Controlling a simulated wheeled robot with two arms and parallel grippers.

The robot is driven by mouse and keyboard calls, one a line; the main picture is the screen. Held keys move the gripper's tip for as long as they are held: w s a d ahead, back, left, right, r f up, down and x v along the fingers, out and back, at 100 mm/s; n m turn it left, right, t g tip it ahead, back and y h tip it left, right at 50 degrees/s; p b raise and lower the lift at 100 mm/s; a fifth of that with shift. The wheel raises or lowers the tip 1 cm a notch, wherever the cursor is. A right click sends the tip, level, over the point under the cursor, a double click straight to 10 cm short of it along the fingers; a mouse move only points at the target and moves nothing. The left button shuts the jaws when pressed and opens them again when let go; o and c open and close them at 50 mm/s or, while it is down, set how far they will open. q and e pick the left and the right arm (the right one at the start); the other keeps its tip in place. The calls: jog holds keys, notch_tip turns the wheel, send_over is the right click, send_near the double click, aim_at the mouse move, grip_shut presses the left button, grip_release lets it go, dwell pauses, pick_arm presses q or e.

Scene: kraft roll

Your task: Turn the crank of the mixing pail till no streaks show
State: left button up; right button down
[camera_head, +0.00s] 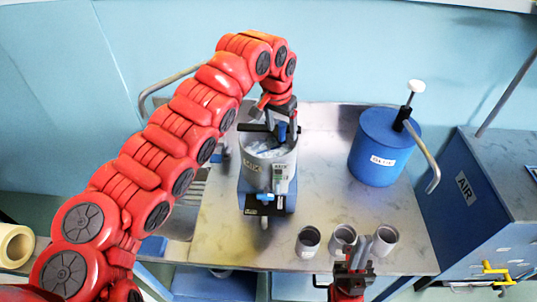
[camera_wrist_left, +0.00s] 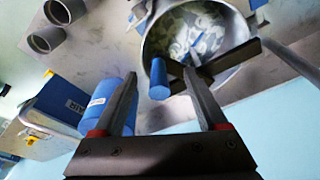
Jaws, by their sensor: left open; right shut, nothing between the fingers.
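The mixing pail (camera_head: 252,183) stands on the steel bench, with labels and a small blue tap on its front. In the left wrist view, pale streaks show in the grey contents (camera_wrist_left: 205,28). A dark crank bar (camera_wrist_left: 236,62) crosses the pail's mouth, and its blue knob (camera_wrist_left: 159,80) stands near the rim. My left gripper (camera_head: 280,128) is above the pail, open. The knob appears between its fingertips (camera_wrist_left: 160,76) in the left wrist view; whether they touch it I cannot tell. My right gripper (camera_head: 354,252) is shut and empty, at the front near the cups.
Several grey cups (camera_head: 308,241) stand at the bench's front right. A blue drum (camera_head: 374,157) with a white-topped plunger and bent handle is at the back right. A blue cabinet (camera_head: 466,185) marked AIR stands right of the steel bench (camera_head: 235,250). The bench between pail and drum is clear.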

pick_arm(q)
jog(key=shift+r+p, duration=1.4)
jog(key=shift+r, duration=3.15)
jog(key=shift+c, duration=0.2)
